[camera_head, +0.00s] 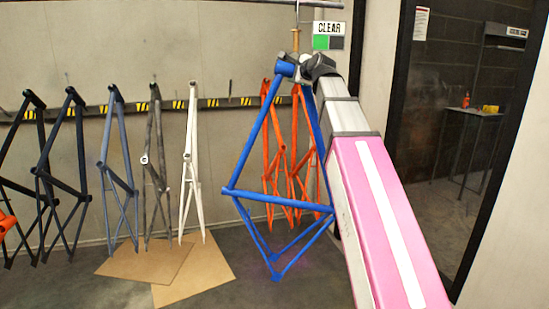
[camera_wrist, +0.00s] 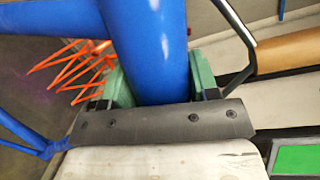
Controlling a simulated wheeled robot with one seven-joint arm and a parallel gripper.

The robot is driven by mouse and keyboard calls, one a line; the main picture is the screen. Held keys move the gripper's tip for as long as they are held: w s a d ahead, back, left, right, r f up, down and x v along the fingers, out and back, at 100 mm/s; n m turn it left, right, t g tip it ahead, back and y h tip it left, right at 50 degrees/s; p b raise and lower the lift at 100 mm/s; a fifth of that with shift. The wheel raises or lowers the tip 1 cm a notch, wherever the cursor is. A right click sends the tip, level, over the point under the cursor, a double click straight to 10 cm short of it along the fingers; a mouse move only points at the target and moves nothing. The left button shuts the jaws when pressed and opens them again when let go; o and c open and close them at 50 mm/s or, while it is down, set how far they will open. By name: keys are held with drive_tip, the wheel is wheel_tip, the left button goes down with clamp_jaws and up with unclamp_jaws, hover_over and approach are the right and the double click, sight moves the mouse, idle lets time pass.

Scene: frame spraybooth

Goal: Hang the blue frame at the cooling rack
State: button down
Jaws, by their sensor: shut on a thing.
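The blue frame (camera_head: 231,191) hangs from my gripper (camera_head: 301,68) in the head view, held by its upper end with the rest pointing down. In the wrist view my gripper (camera_wrist: 165,88) has its green pads closed around a thick blue tube (camera_wrist: 152,45) of the blue frame. The cooling rack is not clearly identifiable; a striped rail (camera_head: 208,103) along the wall has several frames hanging at it. A hook with a tan handle-like piece (camera_head: 295,40) is just above the frame's top; I cannot tell whether they touch.
Black, grey-blue, grey and white (camera_head: 191,150) frames hang along the wall at left. Orange frames (camera_head: 270,150) hang behind the blue one. A CLEAR sign (camera_head: 328,28) shows a green panel. Cardboard sheets (camera_head: 190,270) lie on the floor. A doorway (camera_head: 460,150) stands at right.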

sight(309, 105)
drive_tip(key=w+d+f+m+h, duration=0.1)
drive_tip(key=d+f, duration=0.1)
drive_tip(key=f, duration=0.2)
drive_tip(key=w+d+f+t+h, duration=0.1)
drive_tip(key=w+d+f, duration=0.1)
drive_tip(key=f, duration=0.2)
drive_tip(key=w+d+f+m+h, duration=0.1)
drive_tip(key=d+f, duration=0.1)
drive_tip(key=f, duration=0.2)
drive_tip(key=shift+w+f+m+h, duration=0.15)
drive_tip(key=shift+f+m+h, duration=0.15)
drive_tip(key=shift+h, duration=0.1)
drive_tip(key=w+d+f+m+h, duration=0.1)
drive_tip(key=d+f+m+h, duration=0.3)
drive_tip(key=f, duration=0.8)
drive_tip(key=s+a+r+n+y, duration=0.1)
drive_tip(key=a+r+n+y, duration=0.2)
drive_tip(key=a+r, duration=0.4)
drive_tip(key=s+a+r+n+g+y, duration=0.1)
drive_tip(key=a+r+n+y, duration=0.2)
drive_tip(key=a+r, duration=0.4)
drive_tip(key=s+a+r+n+g+y, duration=0.1)
drive_tip(key=a+r+y, duration=0.3)
drive_tip(key=r, duration=1.5)
drive_tip(key=shift+s+a+n+y, duration=0.3)
drive_tip(key=shift+a+n, duration=0.6)
drive_tip(key=shift+a, duration=0.7)
drive_tip(key=shift+w, duration=0.25)
